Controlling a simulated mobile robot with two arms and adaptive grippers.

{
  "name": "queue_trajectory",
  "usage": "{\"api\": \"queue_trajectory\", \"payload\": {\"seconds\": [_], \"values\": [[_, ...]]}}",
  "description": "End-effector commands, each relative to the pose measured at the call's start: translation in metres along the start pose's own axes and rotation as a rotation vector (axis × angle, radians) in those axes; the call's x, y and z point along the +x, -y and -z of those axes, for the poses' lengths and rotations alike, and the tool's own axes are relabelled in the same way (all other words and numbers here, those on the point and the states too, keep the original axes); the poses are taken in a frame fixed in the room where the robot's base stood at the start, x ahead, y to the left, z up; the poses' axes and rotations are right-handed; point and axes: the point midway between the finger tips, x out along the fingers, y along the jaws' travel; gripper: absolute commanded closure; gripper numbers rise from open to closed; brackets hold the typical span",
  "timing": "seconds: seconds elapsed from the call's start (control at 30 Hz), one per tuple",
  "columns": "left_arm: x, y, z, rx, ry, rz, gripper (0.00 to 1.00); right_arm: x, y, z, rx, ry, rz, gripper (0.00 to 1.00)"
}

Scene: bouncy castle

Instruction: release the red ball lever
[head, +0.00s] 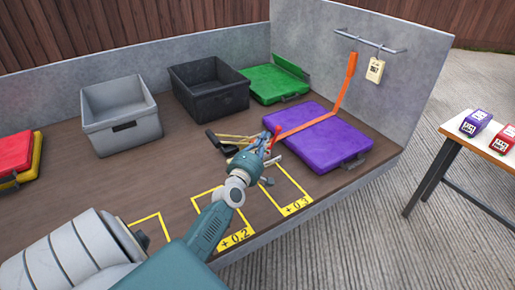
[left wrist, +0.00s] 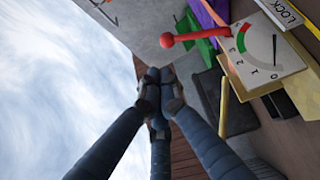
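The red ball (left wrist: 167,40) sits on the end of a red lever (left wrist: 195,37) in the left wrist view. The lever joins a pale device with a numbered dial (left wrist: 265,50) and a LOCK label (left wrist: 282,12). In the head view the ball (head: 277,130) shows small beside my left gripper (head: 268,143), which partly hides the device. In the left wrist view the fingers of my left gripper (left wrist: 158,82) come together at their tips with nothing seen between them. The tips are apart from the ball in that picture; the depth between them is unclear. My right gripper is not in view.
A purple case (head: 325,140) with an orange strap (head: 345,85) lies right of the device. A black bin (head: 225,100), grey bin (head: 118,135), green case (head: 270,85) and red case (head: 15,155) stand on the bench. Bench floor near the yellow-marked rectangles (head: 237,238) is clear.

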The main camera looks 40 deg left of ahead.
Motion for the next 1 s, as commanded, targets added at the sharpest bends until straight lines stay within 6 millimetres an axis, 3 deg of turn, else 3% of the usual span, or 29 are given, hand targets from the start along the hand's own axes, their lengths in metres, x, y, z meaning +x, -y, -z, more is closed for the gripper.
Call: {"api": "queue_trajectory", "payload": {"seconds": [0.1,0.33,1.0], "values": [[-0.025,0.001,0.000,0.001,0.000,0.001,1.00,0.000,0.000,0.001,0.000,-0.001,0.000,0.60],[-0.051,0.000,0.000,0.001,0.000,0.000,1.00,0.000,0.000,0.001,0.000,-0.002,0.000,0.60],[-0.054,0.000,0.000,0.000,0.000,-0.001,1.00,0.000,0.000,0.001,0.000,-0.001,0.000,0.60]]}}
